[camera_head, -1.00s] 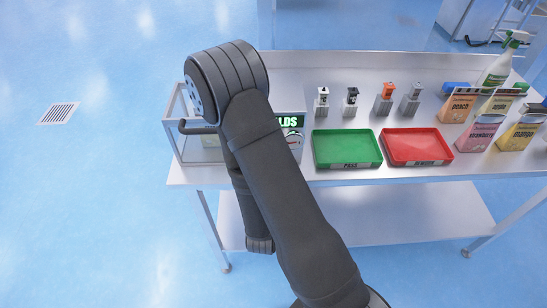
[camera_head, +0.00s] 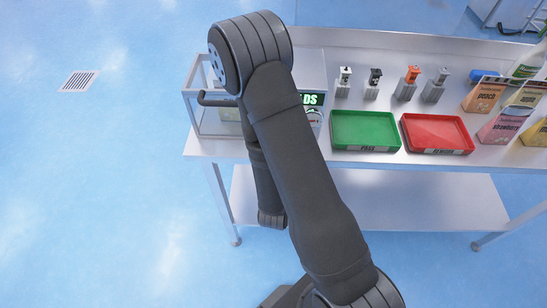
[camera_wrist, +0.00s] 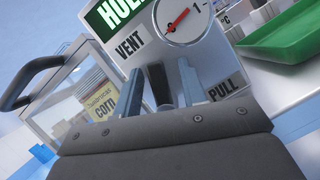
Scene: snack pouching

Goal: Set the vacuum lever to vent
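The vacuum station's front panel (camera_wrist: 215,62) is close ahead in the wrist view, with a VENT label (camera_wrist: 131,44) on the left and a PULL label (camera_wrist: 222,91) on the lower right. A dark lever (camera_wrist: 158,84) stands between the two blue-grey fingers of my gripper (camera_wrist: 164,84), nearer the left finger and on the VENT side. The fingers are apart, with a gap visible on the lever's right; whether the left finger touches it is unclear. In the head view my arm hides the gripper and lever.
A gauge (camera_wrist: 188,18) with a red needle and a green sign (camera_wrist: 112,15) top the panel. A clear chamber (camera_head: 207,110) with a dark handle is at left. A green tray (camera_head: 364,132) and a red tray (camera_head: 436,134) lie right; several small stands and pouches are behind and beyond.

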